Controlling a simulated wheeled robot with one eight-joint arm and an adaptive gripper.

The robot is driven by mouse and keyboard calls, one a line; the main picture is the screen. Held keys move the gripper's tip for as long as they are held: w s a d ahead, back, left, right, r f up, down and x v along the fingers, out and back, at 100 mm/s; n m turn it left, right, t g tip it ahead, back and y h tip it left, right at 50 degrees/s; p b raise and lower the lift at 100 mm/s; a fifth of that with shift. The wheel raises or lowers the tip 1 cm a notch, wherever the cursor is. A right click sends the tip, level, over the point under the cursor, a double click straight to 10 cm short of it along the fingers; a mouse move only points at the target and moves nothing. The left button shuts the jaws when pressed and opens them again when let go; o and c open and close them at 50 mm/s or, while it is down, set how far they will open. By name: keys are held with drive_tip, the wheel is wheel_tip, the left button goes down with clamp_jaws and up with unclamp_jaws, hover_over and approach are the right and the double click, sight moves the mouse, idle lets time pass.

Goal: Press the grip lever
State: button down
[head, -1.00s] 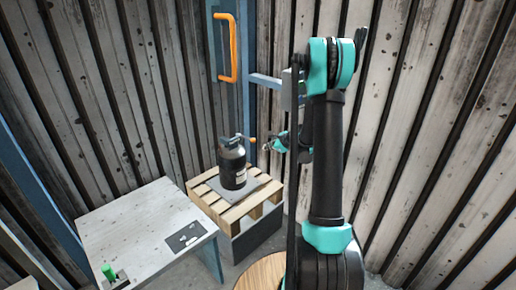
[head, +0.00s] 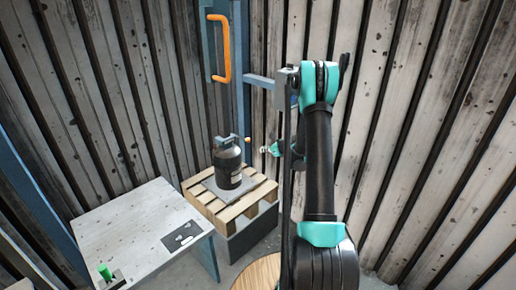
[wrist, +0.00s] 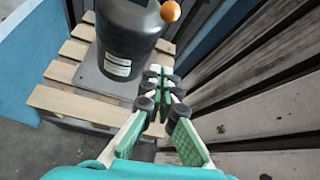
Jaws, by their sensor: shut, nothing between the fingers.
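A black canister (head: 228,168) stands upright on the pallet. A short blue-grey lever (head: 226,140) with an orange knob (head: 248,140) at its right end sits on its top. I take this for the grip lever. In the wrist view the canister (wrist: 128,38) is at upper left, cut off by the top edge. The orange knob (wrist: 170,11) shows there, but most of the lever is out of frame. My gripper (head: 267,150) is right of the canister. Its fingertips (wrist: 165,80) are together and empty, appearing apart from the knob; any contact with the canister is unclear.
The canister's grey plate (head: 207,185) lies on a wooden pallet (head: 241,207). A white table (head: 120,225) is at front left. An orange handle (head: 228,50) is on a blue post behind. Corrugated walls (head: 390,130) close in behind and right.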

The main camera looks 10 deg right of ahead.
drive_tip(key=w+a, duration=0.5)
drive_tip(key=w, duration=0.2)
drive_tip(key=shift+a+f, duration=0.15)
drive_tip(key=shift+f, duration=0.25)
drive_tip(key=shift+r, duration=0.15)
